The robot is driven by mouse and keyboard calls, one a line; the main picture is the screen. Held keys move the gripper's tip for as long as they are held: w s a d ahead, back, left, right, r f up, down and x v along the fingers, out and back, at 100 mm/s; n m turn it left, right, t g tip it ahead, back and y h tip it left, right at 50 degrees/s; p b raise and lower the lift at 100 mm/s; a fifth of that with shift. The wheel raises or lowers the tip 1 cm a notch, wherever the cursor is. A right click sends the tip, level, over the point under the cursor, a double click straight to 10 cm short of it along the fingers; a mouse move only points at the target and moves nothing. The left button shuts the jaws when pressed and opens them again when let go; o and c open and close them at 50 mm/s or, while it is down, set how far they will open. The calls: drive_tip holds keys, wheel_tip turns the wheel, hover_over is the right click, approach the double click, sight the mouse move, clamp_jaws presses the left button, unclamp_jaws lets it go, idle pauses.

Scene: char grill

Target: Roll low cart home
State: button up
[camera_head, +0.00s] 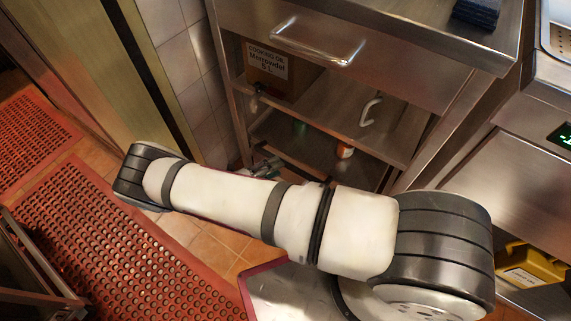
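My white arm with dark joint bands stretches across the middle of the head view and covers much of what lies behind it. Small dark grey parts (265,166) show just above the arm, at the foot of the steel unit; they may be my gripper, but its fingers cannot be made out. I cannot tell whether it holds anything. No low cart can be identified for certain. A low metal frame (38,275) at the lower left edge, cut off by the picture, may be part of one.
A steel unit (400,70) with a drawer handle (318,42) and open shelves holds a cooking oil box (277,72). A perforated red mat (120,255) lies on the tile floor at left. A yellow object (530,265) sits low at right. Some bare tile shows below my arm.

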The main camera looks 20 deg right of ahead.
sight(286, 164)
drive_tip(key=shift+x, duration=2.45)
clamp_jaws()
